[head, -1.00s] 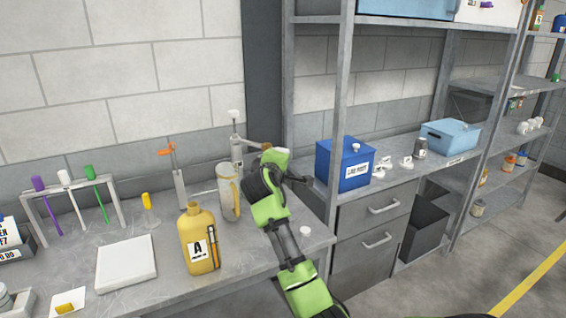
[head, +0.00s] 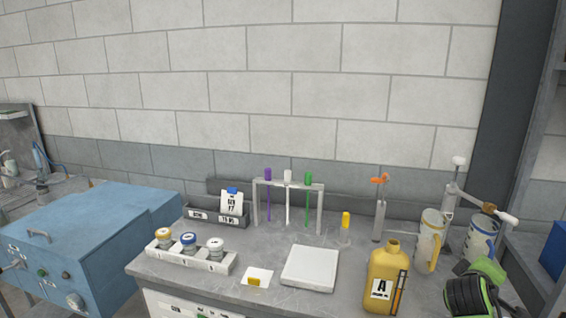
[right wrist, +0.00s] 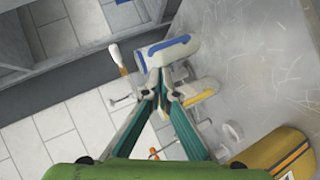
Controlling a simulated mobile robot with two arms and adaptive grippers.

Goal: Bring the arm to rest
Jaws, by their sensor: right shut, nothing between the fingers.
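My right arm (head: 475,292) shows as green and black links at the lower right corner of the head view, at the bench's right end. In the right wrist view my right gripper (right wrist: 160,90) has its fingertips together with nothing held. Beyond the tips is a white jug with a blue band (right wrist: 168,52). In the head view the arm is close to the yellow bottle marked A (head: 384,272) and below the jugs. My left gripper is not in view.
The grey bench (head: 290,305) holds a white pad (head: 310,268), a rack of coloured sticks (head: 288,185), a tray of capped jars (head: 190,258) and upright pumps (head: 380,215). A blue cabinet (head: 90,240) stands left. A shelf frame (head: 535,170) rises at right.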

